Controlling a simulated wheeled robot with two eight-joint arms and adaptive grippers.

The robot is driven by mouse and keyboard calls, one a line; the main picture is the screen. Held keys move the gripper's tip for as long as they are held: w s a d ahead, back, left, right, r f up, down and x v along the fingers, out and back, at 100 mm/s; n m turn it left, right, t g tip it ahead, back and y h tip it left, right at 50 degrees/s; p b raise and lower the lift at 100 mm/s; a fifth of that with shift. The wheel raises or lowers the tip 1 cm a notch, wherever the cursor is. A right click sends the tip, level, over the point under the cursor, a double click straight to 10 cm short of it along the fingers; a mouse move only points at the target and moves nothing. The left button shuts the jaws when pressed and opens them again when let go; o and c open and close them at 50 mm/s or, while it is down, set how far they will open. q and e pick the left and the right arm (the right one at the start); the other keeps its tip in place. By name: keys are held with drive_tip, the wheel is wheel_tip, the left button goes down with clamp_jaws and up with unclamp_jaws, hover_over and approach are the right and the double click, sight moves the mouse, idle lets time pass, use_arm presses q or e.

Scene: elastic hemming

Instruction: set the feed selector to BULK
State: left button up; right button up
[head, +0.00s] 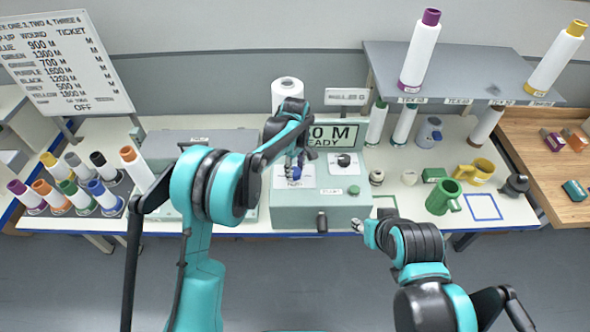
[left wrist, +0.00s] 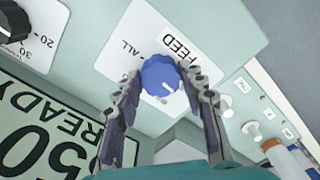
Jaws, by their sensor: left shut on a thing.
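The feed selector is a blue round knob (left wrist: 160,76) on a white plate (left wrist: 120,62) marked FEED, in the left wrist view. A white mark shows on the knob, and ALL is printed beside it. I cannot read BULK; the fingers cover part of the plate. My left gripper (head: 297,168) is down at the machine (head: 320,210) in the head view. Its two fingers sit on either side of the knob in the left wrist view (left wrist: 162,88), shut on it. My right gripper (head: 371,232) is at the table's front edge, away from the selector; its fingers are unclear.
A black dial (head: 343,160) and a green button (head: 353,190) sit right of the selector. A display (head: 335,134) reading READY stands behind. A green mug (head: 440,198) and yellow mug (head: 475,172) stand at right. Thread cones (head: 105,168) stand at left.

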sight(295, 171)
use_arm(q)
drive_tip(key=m+b, duration=0.1)
drive_tip(key=m, duration=0.4)
drive_tip(key=shift+b, duration=0.4)
drive_tip(key=m+b, duration=0.1)
drive_tip(key=m, duration=0.4)
drive_tip(key=shift+a+m, duration=0.1)
drive_tip(key=shift+m, duration=0.2)
drive_tip(key=o, duration=1.2)
drive_tip(key=shift+c, duration=0.2)
drive_tip(key=shift+r, duration=0.1)
wheel_tip(295, 171, up, 12)
